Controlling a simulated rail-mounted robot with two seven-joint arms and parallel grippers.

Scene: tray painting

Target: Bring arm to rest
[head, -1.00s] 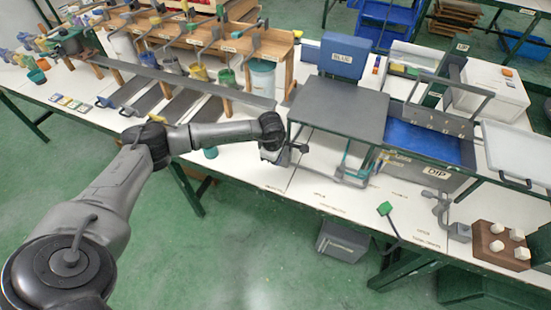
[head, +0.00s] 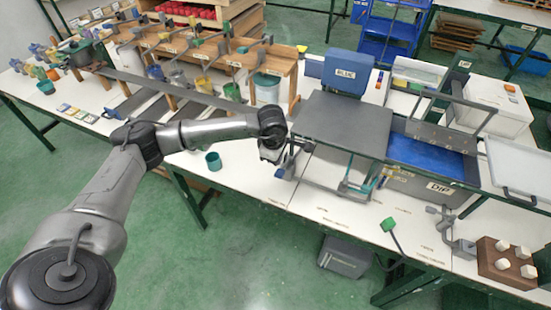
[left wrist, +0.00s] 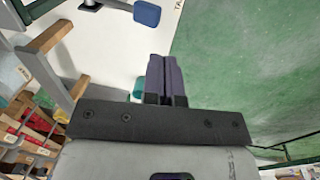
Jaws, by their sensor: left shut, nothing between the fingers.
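My left arm comes in from the left in the head view. Its gripper (head: 270,155) hangs over the white table, left of the grey flat plate (head: 343,123) of the press-like stand. In the left wrist view the two dark fingers (left wrist: 166,75) are together with nothing between them. A teal cup (head: 213,160) stands on the table left of the gripper; part of it shows beside the fingers in the left wrist view (left wrist: 138,88). A blue-ended handle (left wrist: 147,13) shows beyond the fingertips. My right gripper is in neither view.
A wooden rack (head: 290,75) with buckets and levers stands behind my arm. Right of the plate are a blue tray (head: 425,157), a green-ended lever (head: 388,224) and a brown block (head: 503,280) with white knobs. Green floor (head: 240,265) lies open in front of the table.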

